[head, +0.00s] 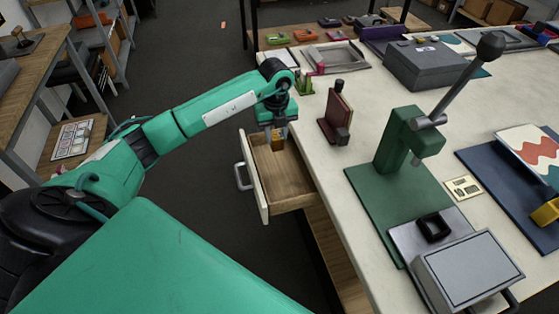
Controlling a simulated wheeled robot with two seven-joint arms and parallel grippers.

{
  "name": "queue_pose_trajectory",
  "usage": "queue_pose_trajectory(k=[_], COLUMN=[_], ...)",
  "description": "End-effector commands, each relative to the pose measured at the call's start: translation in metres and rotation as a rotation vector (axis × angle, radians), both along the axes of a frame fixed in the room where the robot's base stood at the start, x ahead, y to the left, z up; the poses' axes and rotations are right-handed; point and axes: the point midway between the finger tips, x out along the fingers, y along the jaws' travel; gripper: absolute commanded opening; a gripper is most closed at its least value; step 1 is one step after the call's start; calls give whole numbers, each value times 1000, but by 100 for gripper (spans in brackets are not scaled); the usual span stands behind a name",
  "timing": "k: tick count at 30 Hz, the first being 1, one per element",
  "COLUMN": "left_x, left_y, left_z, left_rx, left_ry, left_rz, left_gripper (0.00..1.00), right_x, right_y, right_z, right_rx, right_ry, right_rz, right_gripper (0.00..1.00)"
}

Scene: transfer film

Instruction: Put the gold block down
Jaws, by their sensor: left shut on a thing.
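My left gripper (278,130) points down over the open drawer (286,187) at the table's left side. It is shut on the gold block (278,143), a small gold-brown piece at the fingertips. The block shows against the far part of the drawer's inside; I cannot tell whether it touches the drawer floor. The visible drawer floor is bare wood. My right gripper is not in view.
The white table (330,185) is to the right of the drawer. A dark red upright item (337,118) stands near its edge. A green press (402,140) with a long lever stands further right. A grey box (425,66) sits behind. Floor left of the drawer is clear.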

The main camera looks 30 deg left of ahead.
Motion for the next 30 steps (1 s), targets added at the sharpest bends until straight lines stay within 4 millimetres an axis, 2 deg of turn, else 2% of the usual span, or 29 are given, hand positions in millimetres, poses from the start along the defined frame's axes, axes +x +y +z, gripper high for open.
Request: queue_pose_trajectory(k=[3, 9, 17, 24, 30], left_x=[-1, -1, 0, 0, 0], left_y=[0, 0, 0, -1, 0], left_z=[-31, -71, -92, -124, -126], left_rx=[-2, 0, -1, -1, -1], left_ry=[4, 1, 0, 0, -2], left_rz=[0, -1, -2, -2, -3], left_gripper=[1, 1, 1, 1, 1], right_x=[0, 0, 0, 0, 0], right_y=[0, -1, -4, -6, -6], right_z=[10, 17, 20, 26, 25], right_rx=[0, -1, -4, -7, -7], right_ry=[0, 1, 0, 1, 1], right_rz=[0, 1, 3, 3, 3], right_gripper=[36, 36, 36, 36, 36])
